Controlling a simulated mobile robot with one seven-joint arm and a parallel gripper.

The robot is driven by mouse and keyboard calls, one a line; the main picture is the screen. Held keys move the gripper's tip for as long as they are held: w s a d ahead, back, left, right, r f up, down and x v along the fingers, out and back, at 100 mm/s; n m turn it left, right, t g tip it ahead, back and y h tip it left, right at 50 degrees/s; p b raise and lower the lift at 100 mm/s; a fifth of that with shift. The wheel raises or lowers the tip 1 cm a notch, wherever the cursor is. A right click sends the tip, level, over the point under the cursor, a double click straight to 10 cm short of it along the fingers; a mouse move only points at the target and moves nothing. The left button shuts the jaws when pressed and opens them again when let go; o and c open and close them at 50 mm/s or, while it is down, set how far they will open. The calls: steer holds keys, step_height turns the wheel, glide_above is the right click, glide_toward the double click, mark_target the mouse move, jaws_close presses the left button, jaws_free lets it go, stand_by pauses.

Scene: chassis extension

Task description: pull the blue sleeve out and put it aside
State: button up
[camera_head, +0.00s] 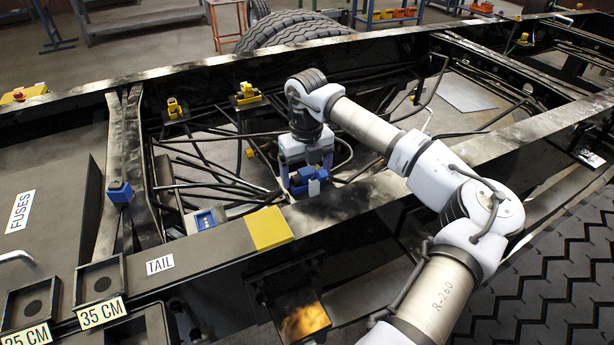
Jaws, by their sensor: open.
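Another blue piece (206,220) with a pale panel lies to the left, near the yellow block (269,228). A third blue block (120,192) sits on the upright brace at the left.
Dark cables (215,165) run through the frame bay behind my gripper. Yellow connectors (247,92) stand along the far rail. A big tyre (555,270) fills the lower right.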

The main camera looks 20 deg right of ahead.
steer(key=c, duration=1)
steer(key=o, duration=0.7)
steer(key=shift+r+p, duration=0.2)
steer(key=shift+p, duration=0.5)
